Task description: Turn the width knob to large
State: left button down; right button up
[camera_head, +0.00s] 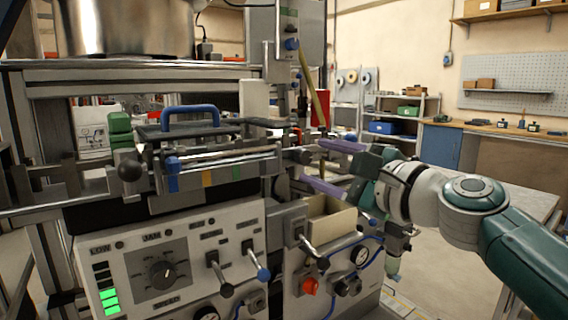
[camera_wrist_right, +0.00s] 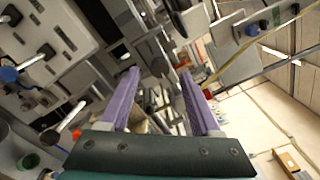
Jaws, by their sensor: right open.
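A machine panel (camera_head: 200,250) fills the lower left of the head view. A round black dial knob (camera_head: 163,272) sits on it; the label below it looks like SPEED. No knob label can be read as width, so I cannot tell which one is the width knob. A black ball knob (camera_head: 129,171) sits on a rail with coloured marks. My right gripper (camera_head: 326,167) points left at the machine's right side, its purple fingers apart. In the right wrist view the open gripper (camera_wrist_right: 160,74) has nothing between its fingers. My left gripper is out of view.
A red knob (camera_head: 310,286) and a cream open bin (camera_head: 331,222) are below my right gripper. A yellow strip (camera_head: 314,88) slants above it. A grey table (camera_head: 490,190) stands behind my right arm.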

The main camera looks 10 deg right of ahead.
jog(key=v, duration=0.7)
jog(key=shift+s+p, duration=0.25)
jog(key=shift+p, duration=0.1)
jog(key=s+a+f+n+g+p, duration=0.2)
jog(key=s+a+n+g+p, duration=0.15)
jog(key=s+n, duration=0.3)
jog(key=s+a+f+n+g+p, duration=0.3)
jog(key=s+a+n+g, duration=0.1)
jog(key=s+n, duration=0.25)
jog(key=s+d+n+g+h+p, duration=0.3)
jog(key=s+n, duration=0.2)
jog(key=s, duration=0.4)
jog(key=s+d+n+g+h+p, duration=0.25)
jog(key=s+n, duration=0.25)
jog(key=s, duration=0.3)
notch_tip(320, 180, up, 38)
jog(key=p, duration=3.7)
jog(key=shift+w+h, duration=0.15)
jog(key=shift+h, duration=0.1)
